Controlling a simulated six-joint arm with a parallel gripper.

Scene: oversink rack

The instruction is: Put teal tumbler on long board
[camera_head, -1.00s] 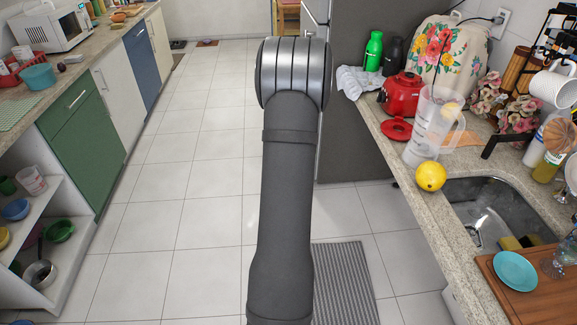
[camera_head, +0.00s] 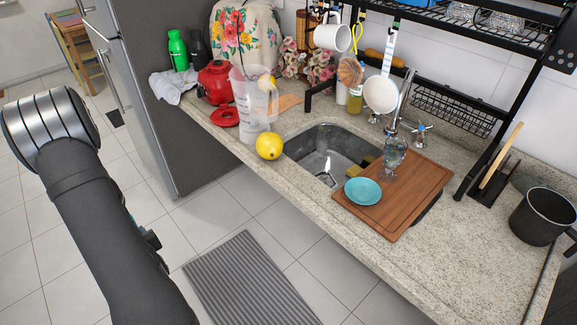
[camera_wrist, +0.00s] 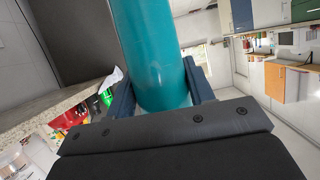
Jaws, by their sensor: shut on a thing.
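The teal tumbler (camera_wrist: 150,45) fills the top middle of the wrist view, smooth and rounded. My gripper (camera_wrist: 162,88) is shut on it, with one dark finger on each side. The tumbler's far end runs out of the picture. In the head view my arm covers most of the gripper, and the tumbler cannot be made out clearly. The long brown wooden board (camera_head: 408,205) lies across the right part of the sink, well to the right of my arm. A teal plate (camera_head: 363,191) lies on its left part and a clear glass (camera_head: 393,160) stands near its back edge.
The sink basin (camera_head: 322,150) is open left of the board. A lemon (camera_head: 270,146), a clear jug (camera_head: 254,105) and a red appliance (camera_head: 215,82) stand left of it. A black rack (camera_head: 470,170) rises behind. A dark pot (camera_head: 541,216) stands far right. The front right counter (camera_head: 470,260) is clear.

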